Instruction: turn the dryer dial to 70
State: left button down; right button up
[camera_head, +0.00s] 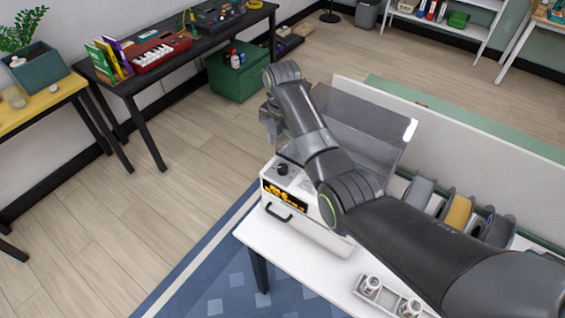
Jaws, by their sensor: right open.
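The dryer (300,228) is a white box on a white table, with a raised clear smoky lid (365,130). Its black dial (282,169) sits on top near the front left corner. An orange display (285,197) is on the front, too small to read. A black handle (278,212) is below it. My right arm reaches across the dryer from the lower right. My right gripper (268,122) is open and above the dial in the picture, apart from it. The arm's wrist partly hides the gripper. The dial's marks are not readable. My left gripper is not in view.
Several filament spools (457,213) stand in a rack right of the dryer. A small white holder with cups (388,297) is at the table's front. A white panel (480,130) stands behind. Floor left of the dryer is clear.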

aim_at(283, 167)
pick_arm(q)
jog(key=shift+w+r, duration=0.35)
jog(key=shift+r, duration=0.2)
pick_arm(e)
notch_tip(283, 167, down, 9)
jog(key=shift+s+r, duration=0.1)
jog(key=c, duration=1)
jog(key=shift+m+p, duration=0.55)
jog(key=shift+m, duration=0.15)
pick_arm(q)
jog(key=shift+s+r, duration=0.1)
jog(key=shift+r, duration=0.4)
pick_arm(e)
jog(key=shift+m, duration=0.9)
jog(key=o, duration=1)
